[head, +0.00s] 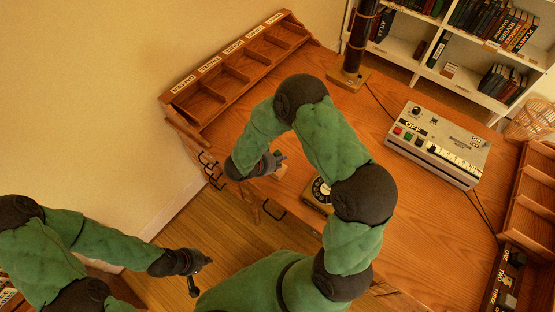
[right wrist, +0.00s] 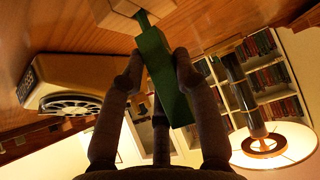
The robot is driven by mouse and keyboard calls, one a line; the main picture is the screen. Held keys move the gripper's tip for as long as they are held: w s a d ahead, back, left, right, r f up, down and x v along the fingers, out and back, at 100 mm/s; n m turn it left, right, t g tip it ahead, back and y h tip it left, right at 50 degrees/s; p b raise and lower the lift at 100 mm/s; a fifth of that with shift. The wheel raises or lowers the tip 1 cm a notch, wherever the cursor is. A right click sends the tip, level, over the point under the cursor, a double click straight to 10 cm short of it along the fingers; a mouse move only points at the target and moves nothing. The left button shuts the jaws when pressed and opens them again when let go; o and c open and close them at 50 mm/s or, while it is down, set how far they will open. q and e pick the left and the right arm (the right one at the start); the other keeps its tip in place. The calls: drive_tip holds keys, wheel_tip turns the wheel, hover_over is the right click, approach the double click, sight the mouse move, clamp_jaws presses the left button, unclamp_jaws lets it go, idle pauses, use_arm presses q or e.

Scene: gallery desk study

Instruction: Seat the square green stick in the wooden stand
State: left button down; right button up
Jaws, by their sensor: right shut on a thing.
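The square green stick (right wrist: 163,75) is between the fingers of my right gripper (right wrist: 158,68), which is shut on it. Its narrower end (right wrist: 143,18) meets the pale wooden stand (right wrist: 122,8) at the top of the right wrist view. I cannot tell how deep the end goes in. In the head view my right gripper (head: 277,160) is at the desk's left side, by a small pale part of the stand (head: 281,172); the stick is hard to make out there. My left gripper (head: 200,276) hangs over the floor, away from the desk, with fingers apart and empty.
A rotary telephone (head: 318,192) sits close to my right arm. A labelled sorter rack (head: 228,75) stands at the back left, a dark lamp column (head: 358,45) at the back. A grey push-button machine (head: 437,143) is to the right. Bare desk lies between.

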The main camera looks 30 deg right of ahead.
drive_tip(key=shift+f+b, duration=0.3)
drive_tip(key=shift+f, duration=0.55)
drive_tip(key=o, duration=1.2)
drive_tip(key=shift+c, duration=0.2)
drive_tip(key=v, duration=1.2)
